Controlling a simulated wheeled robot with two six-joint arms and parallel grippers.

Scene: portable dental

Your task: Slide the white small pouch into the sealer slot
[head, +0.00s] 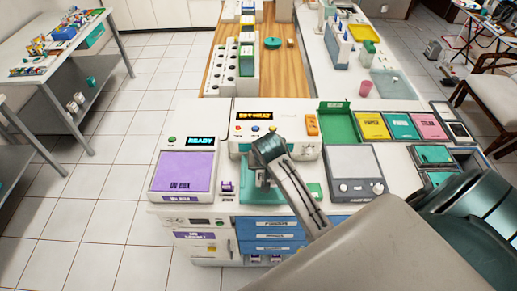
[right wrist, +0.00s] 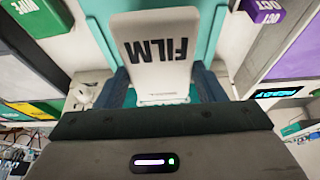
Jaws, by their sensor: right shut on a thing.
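A white pouch marked FILM (right wrist: 160,60) is between the two dark fingers of my right gripper (right wrist: 163,85) in the right wrist view, with the label upside down. My right gripper (head: 262,181) is shut on it in the head view, over the front of the counter; the pouch is mostly hidden there. The sealer (head: 240,133), a white unit with an orange lit display, stands just behind the gripper. Its slot cannot be made out. A teal surface (right wrist: 97,12) lies behind the pouch. My left gripper is out of view.
A purple-topped unit (head: 183,172) with a READY display stands left of the sealer. A grey-topped device with knobs (head: 355,170) stands to the right. A green tray (head: 337,120) and yellow, teal and pink packs (head: 372,126) lie behind it.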

